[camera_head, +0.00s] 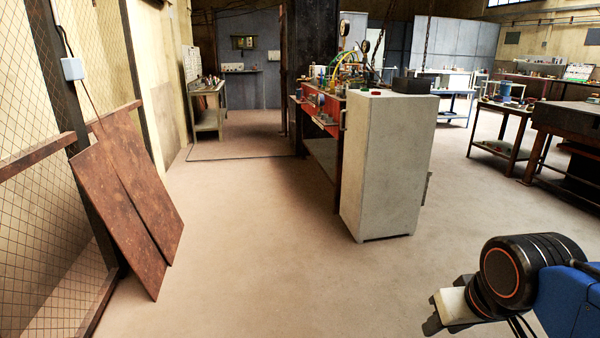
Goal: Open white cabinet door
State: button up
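A tall off-white cabinet (392,170) stands upright on the floor right of centre. I cannot make out any gripper fingers.
A dark box (411,85) sits on the cabinet. A red workbench (325,130) with hoses and gauges stands behind it at left. Rusty panels (128,190) lean on the mesh fence at left. Tables (505,108) stand at right. The floor (270,255) between is clear.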

aim_at(358, 108)
jog(key=i, duration=1.65)
jog(key=i+u, duration=0.1)
jog(key=i, duration=0.55)
jog(key=i+l, duration=0.1)
jog(key=i, duration=0.55)
jog(key=i+l+u, duration=0.15)
jog(key=i, duration=0.5)
